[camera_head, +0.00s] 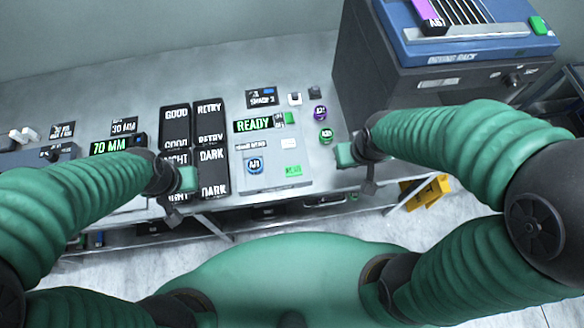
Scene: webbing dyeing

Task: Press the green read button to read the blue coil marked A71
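The blue round coil (254,166) sits on the light grey reader panel (262,186); its white label looks like A71 but is small. A green button (293,170) with blurred lettering is on the same panel, right of the coil. Above them a display (253,125) shows READY in green. My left gripper (180,192) is left of the panel, over the front of the dark tiles. My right gripper (357,165) is right of the panel, by the table's front edge, apart from the button. Nothing shows held, but finger opening is unclear in both.
Dark GOOD, RETRY, LIGHT and DARK tiles (210,120) stand left of the panel. A purple coil (320,112) and a green coil (326,135) lie to its right. A large dark unit with a blue rack (455,48) blocks the right. A yellow sign (428,192) is on the floor.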

